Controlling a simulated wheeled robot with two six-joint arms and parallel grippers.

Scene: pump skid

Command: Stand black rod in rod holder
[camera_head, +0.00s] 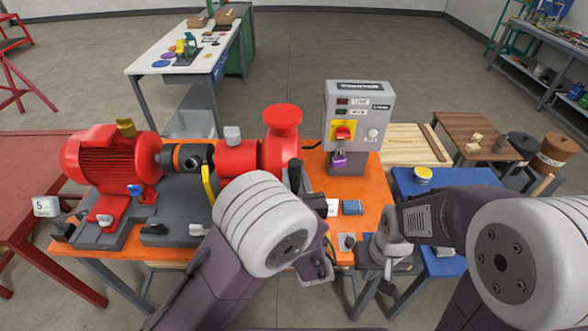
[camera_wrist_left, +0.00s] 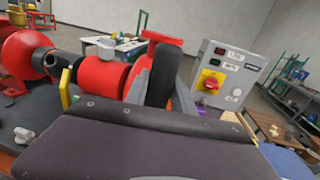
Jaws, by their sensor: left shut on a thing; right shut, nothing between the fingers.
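The black rod (camera_head: 295,174) stands roughly upright beyond my left wrist in the head view. In the left wrist view the rod (camera_wrist_left: 163,72) rises between the grey fingers of my left gripper (camera_wrist_left: 162,98), which is shut on it. Its lower end is hidden behind the gripper body. I cannot tell whether it touches anything below. My right gripper (camera_head: 375,264) is shut and empty, low by the right front edge of the orange table. I cannot make out a rod holder for certain; my left arm covers part of the table.
The red motor and pump (camera_head: 108,166) fill the left of the orange table (camera_head: 370,205). A grey control box (camera_head: 357,118) with a red switch and purple padlock stands behind the rod. A blue table (camera_head: 440,178) with a yellow-topped round item stands right.

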